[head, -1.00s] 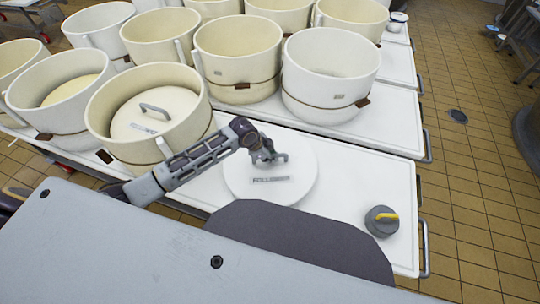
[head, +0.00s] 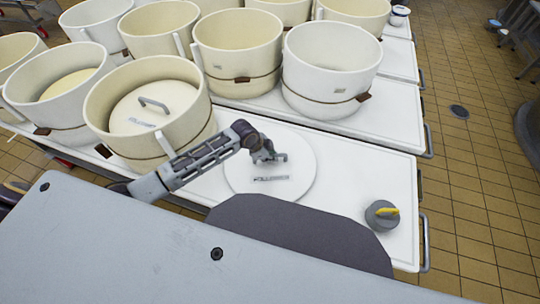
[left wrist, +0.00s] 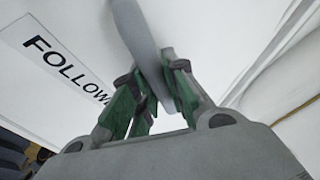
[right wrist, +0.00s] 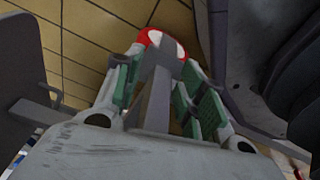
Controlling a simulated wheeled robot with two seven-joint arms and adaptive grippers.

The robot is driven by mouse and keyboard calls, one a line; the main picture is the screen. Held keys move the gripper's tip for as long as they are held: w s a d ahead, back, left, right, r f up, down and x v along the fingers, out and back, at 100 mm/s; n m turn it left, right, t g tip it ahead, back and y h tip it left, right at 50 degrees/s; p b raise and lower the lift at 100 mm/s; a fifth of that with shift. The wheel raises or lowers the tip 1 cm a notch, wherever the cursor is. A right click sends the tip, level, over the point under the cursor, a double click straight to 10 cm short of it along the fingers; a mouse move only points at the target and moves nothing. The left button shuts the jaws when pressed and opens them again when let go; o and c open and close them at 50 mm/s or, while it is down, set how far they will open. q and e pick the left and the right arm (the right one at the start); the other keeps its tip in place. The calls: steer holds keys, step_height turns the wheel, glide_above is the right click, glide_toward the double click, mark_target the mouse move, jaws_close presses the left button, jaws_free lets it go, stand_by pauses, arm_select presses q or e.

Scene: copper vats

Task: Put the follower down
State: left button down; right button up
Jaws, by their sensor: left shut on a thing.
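The follower (head: 298,178) is a flat white disc with a grey handle and a label. It lies level at the near part of the white table top, right of the nearest vat. My left gripper (head: 270,157) is shut on its handle, which also shows between the green fingers in the left wrist view (left wrist: 158,90). I cannot tell whether the disc touches the table or is just above it. My right gripper (right wrist: 160,85) is out of the head view. Its fingers are apart, with a grey bar showing between them.
A cream vat (head: 185,122) with another labelled lid inside stands just left of the follower. More vats (head: 330,72) stand behind. The white table top (head: 365,170) is bare between weight and disc.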

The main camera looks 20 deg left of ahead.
arm_select(q)
steer(key=c, duration=1.8)
jaws_free()
steer(key=o, duration=0.4)
steer(key=shift+c, duration=0.2)
steer(key=shift+s+a+r, duration=0.1)
steer(key=shift+r, duration=0.25)
steer(key=p+v, duration=0.1)
steer(key=v, duration=0.2)
steer(key=shift+a+r, duration=0.1)
steer(key=shift+r, duration=0.15)
steer(key=p+v, duration=0.1)
steer(key=v, duration=0.7)
arm_select(e)
steer(key=s+d+f, duration=0.2)
steer(key=s+d, duration=0.1)
arm_select(q)
steer(key=shift+s+f, duration=0.1)
arm_select(e)
steer(key=shift+w+a, duration=0.1)
